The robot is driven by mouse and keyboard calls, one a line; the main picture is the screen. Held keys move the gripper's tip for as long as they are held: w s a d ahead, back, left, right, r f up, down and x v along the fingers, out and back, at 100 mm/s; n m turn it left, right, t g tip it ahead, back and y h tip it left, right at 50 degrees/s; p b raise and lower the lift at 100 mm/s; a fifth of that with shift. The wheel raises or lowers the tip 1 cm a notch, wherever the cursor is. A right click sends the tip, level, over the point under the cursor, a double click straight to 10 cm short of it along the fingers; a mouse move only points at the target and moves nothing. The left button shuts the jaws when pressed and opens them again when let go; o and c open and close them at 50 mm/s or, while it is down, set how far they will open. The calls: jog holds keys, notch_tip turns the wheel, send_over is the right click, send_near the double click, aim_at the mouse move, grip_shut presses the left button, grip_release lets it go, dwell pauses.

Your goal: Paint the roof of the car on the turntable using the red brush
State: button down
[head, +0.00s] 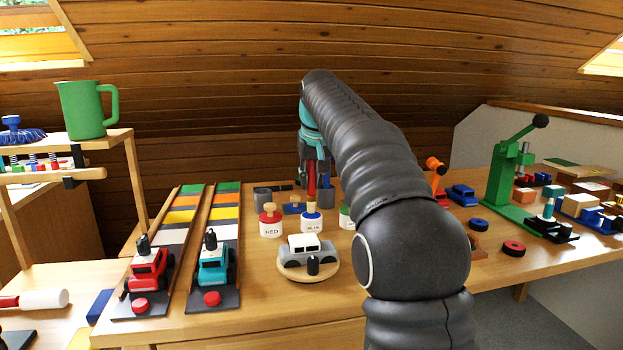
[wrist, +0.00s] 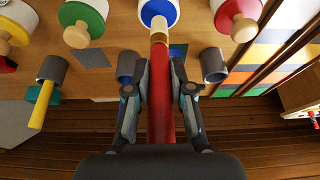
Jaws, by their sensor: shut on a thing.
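The car (head: 305,249), grey below with a white cabin and roof, sits on the round wooden turntable (head: 292,273). A black knob stands at the turntable's front. My gripper (head: 312,165) is behind the paint pots and the car, shut on the red brush (head: 311,180). The pots stand in a row: red (head: 271,225), blue (head: 311,222) and green (head: 346,217), the last partly hidden by my arm.
Dark cups (wrist: 127,65) (wrist: 213,65) stand on either side of the brush; another holds a yellow brush (wrist: 42,105). Two striped ramps with a red car (head: 150,270) and a teal car (head: 214,262) lie left. A green press (head: 508,175) stands right.

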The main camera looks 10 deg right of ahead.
jog(key=shift+f, duration=0.4)
dwell(0.7)
jog(key=shift+r+p, duration=0.85)
jog(key=shift+r, duration=0.55)
jog(key=shift+w+r, duration=0.1)
jog(key=shift+r, duration=2.05)
